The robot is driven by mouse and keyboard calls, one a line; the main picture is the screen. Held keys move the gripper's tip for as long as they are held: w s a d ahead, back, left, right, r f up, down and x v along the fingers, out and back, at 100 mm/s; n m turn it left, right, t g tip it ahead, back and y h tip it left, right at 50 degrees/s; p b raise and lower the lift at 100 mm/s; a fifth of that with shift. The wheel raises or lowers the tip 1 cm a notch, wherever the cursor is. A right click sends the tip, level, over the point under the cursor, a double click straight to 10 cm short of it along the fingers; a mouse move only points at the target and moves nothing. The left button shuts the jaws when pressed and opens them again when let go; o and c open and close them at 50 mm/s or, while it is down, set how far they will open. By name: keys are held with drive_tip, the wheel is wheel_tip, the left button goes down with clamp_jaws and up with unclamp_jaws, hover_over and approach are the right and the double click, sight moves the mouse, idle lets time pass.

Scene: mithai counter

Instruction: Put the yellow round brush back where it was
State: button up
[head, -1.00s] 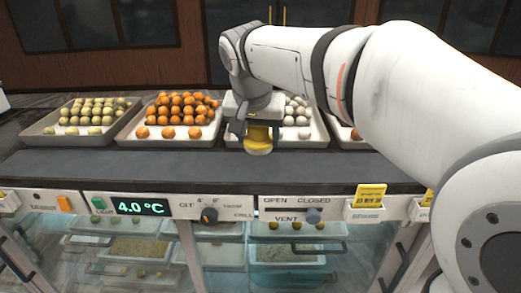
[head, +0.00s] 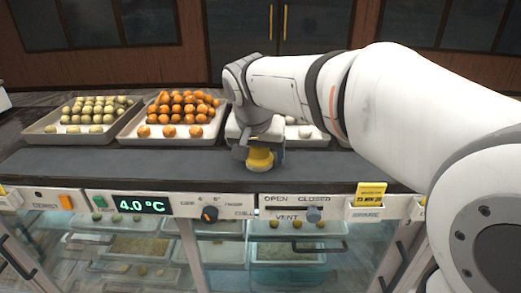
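The yellow round brush (head: 260,160) shows just under my gripper (head: 257,148) in the head view, low over the dark counter top (head: 130,162). Its upper part is hidden by the gripper. My gripper appears shut on it, though the fingers are hard to make out. The brush is roughly upright. I cannot tell whether its underside touches the counter or hangs just above it.
Behind the counter strip stand a tray of pale sweets (head: 52,137), a tray of orange sweets (head: 132,138) and a tray of white sweets partly hidden by my arm. The strip left of the gripper is clear. A panel with a vent slider (head: 313,214) runs below the front edge.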

drive_tip(key=shift+r, duration=0.2)
drive_tip(key=d+v, duration=0.1)
drive_tip(key=v, duration=1.1)
drive_tip(key=s+d+f, duration=0.4)
drive_tip(key=d+f, duration=0.1)
drive_tip(key=f, duration=0.2)
drive_tip(key=s+d+f+n+g, duration=0.1)
drive_tip(key=s+d+f, duration=0.3)
drive_tip(key=f, duration=0.4)
drive_tip(key=s+d+f+n, duration=0.1)
drive_tip(key=s+d+f, duration=0.4)
drive_tip(key=s+f, duration=0.1)
drive_tip(key=shift+s+d+f+y, duration=0.1)
drive_tip(key=shift+d+f+y, duration=0.25)
drive_tip(key=shift+f, duration=0.35)
